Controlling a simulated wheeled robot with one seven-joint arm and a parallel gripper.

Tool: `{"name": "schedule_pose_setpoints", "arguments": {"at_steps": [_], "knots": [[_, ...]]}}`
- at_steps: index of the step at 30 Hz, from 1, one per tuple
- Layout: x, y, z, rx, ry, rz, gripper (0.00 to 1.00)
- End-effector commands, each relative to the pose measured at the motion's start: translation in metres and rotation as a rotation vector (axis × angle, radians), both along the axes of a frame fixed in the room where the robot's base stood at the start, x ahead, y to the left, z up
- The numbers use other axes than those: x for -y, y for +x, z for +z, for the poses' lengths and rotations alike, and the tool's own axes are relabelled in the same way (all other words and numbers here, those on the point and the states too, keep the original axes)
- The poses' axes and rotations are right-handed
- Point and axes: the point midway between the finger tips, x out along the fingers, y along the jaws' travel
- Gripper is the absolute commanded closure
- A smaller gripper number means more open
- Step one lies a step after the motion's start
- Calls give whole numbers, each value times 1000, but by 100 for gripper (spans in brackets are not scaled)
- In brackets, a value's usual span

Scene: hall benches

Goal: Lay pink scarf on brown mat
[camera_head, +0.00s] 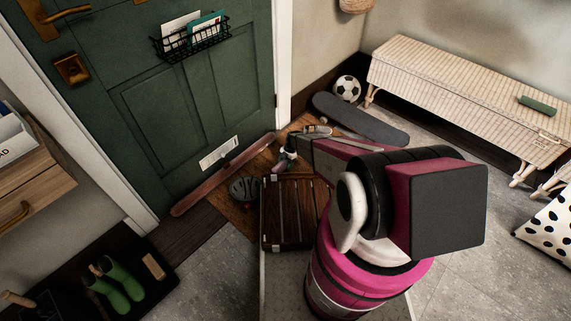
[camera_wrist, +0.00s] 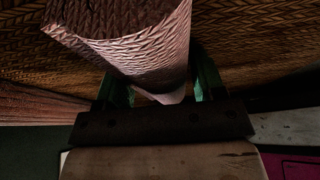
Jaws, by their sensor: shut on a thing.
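The pink scarf (camera_wrist: 150,45) is a dusty-pink knitted roll, seen large in the wrist view. My gripper (camera_wrist: 158,92) is shut on its near end, with a finger at each side. The brown mat (camera_wrist: 255,60) is a woven surface filling the background behind the scarf. In the head view the mat (camera_head: 232,212) lies on the floor before the green door, partly hidden by my arm. My gripper (camera_head: 288,150) is over the mat there, small and unclear. Whether the scarf touches the mat cannot be told.
A long reddish bar (camera_head: 225,175) lies along the door's foot. A dark oval thing (camera_head: 243,188) is on the mat. A skateboard (camera_head: 360,118) and ball (camera_head: 347,88) lie right, by a wicker bench (camera_head: 460,85). Green boots (camera_head: 115,285) stand left.

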Motion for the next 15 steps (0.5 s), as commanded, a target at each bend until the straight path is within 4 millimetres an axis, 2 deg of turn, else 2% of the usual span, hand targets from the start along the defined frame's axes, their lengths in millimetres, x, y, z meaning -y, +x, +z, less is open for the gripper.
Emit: {"name": "schedule_pose_setpoints", "arguments": {"at_steps": [2,3,4,5,15], "knots": [[0,0,-3,0,0,0,62],[0,0,-2,0,0,0,24],[0,0,-2,0,0,0,14],[0,0,-2,0,0,0,12],[0,0,2,0,0,0,12]]}}
